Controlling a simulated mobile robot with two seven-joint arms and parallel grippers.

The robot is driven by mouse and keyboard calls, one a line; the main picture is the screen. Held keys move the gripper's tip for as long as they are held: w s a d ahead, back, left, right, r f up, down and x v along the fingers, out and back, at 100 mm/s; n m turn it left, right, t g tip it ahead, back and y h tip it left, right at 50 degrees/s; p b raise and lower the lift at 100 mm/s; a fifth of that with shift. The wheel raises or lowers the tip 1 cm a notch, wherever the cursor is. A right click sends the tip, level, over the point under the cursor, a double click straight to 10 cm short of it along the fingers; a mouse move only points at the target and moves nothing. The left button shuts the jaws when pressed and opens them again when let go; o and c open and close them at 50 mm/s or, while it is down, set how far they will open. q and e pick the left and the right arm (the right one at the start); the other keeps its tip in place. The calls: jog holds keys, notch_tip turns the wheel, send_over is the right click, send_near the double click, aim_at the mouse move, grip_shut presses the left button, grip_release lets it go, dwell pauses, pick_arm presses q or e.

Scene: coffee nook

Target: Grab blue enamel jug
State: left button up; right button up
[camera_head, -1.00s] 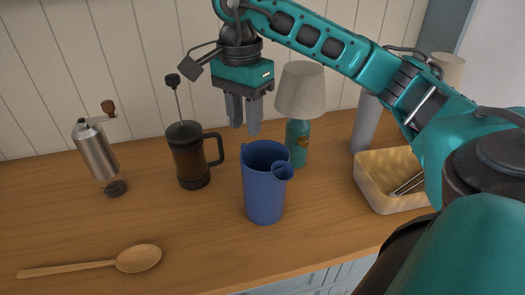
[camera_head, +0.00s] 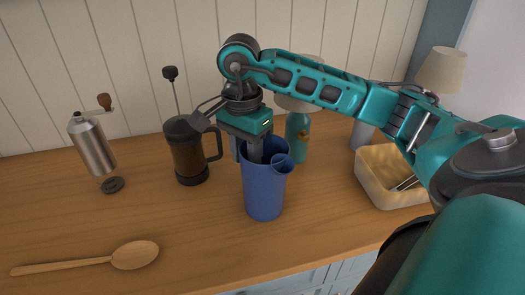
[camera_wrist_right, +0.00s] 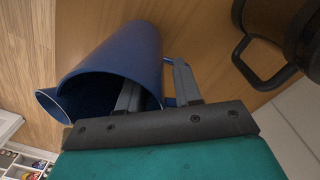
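The blue enamel jug (camera_head: 265,192) stands upright on the wooden counter, its spout toward the right front in the head view. It also shows in the right wrist view (camera_wrist_right: 128,48). My right gripper (camera_head: 245,158) points down at the jug's left back rim. In the right wrist view the gripper (camera_wrist_right: 155,82) has its fingers apart, one inside the jug's mouth and one outside, with the wall between them. A small part of what looks like the handle shows between the fingers. I cannot tell whether either finger touches the jug. My left gripper is not in view.
A French press (camera_head: 188,155) stands close left of the jug, and a grinder (camera_head: 93,148) farther left. A teal bottle-shaped lamp (camera_head: 298,140) stands behind right. A bin (camera_head: 375,190) is at right. A wooden spoon (camera_head: 135,255) lies front left; the front counter is clear.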

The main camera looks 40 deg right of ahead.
grip_shut()
dwell(1.4)
